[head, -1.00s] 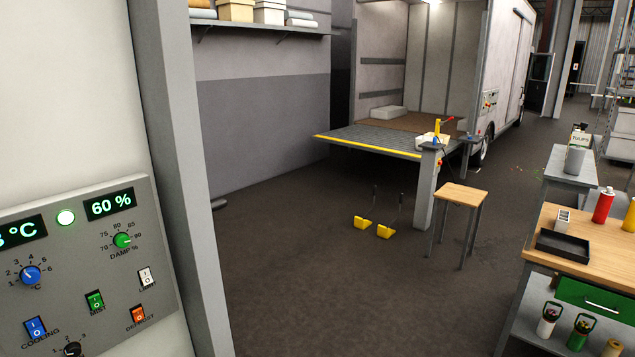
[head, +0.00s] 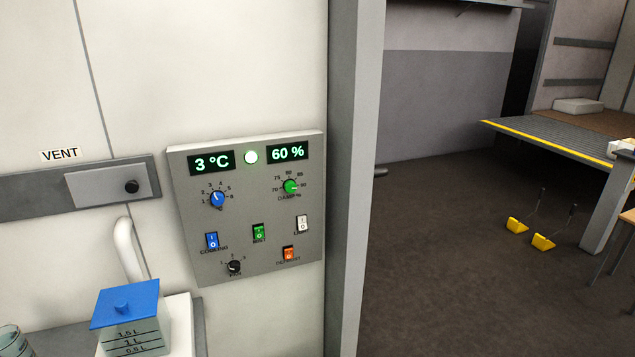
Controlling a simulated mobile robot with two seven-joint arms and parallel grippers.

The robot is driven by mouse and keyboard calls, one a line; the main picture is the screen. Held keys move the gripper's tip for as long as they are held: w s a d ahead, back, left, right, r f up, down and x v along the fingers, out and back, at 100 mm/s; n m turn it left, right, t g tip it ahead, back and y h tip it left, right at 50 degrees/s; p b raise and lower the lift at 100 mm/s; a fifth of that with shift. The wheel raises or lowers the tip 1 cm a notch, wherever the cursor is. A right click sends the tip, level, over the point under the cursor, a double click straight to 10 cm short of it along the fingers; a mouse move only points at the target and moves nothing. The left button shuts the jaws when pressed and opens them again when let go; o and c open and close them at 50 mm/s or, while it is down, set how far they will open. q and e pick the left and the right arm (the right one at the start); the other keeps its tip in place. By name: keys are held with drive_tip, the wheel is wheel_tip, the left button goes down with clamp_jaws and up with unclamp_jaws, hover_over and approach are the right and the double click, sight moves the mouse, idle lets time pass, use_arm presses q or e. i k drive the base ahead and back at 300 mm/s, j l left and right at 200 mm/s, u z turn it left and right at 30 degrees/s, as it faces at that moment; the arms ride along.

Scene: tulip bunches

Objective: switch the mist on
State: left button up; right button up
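The grey control panel (head: 212,262) is on the white wall, left of the middle in the head view. Its green MIST rocker switch (head: 259,232) sits in the middle of the panel, between the blue COOLING switch (head: 211,240) and the white light switch (head: 302,223). I cannot tell which way the MIST rocker is tipped. The displays read 3 °C (head: 211,163) and 60 % (head: 287,153), with a lit round lamp (head: 251,157) between them. The green DAMP % knob (head: 290,187) is above the switches. Neither of my grippers shows.
A VENT slide with a black knob (head: 131,186) is left of the panel. Below it stand a blue-lidded water tank (head: 124,306) and a curved white pipe (head: 128,250). A grey post (head: 353,180) rises right of the panel. Yellow pedals (head: 543,243) stand on the open floor.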

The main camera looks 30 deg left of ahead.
sight(259, 232)
drive_tip(key=u, duration=1.3)
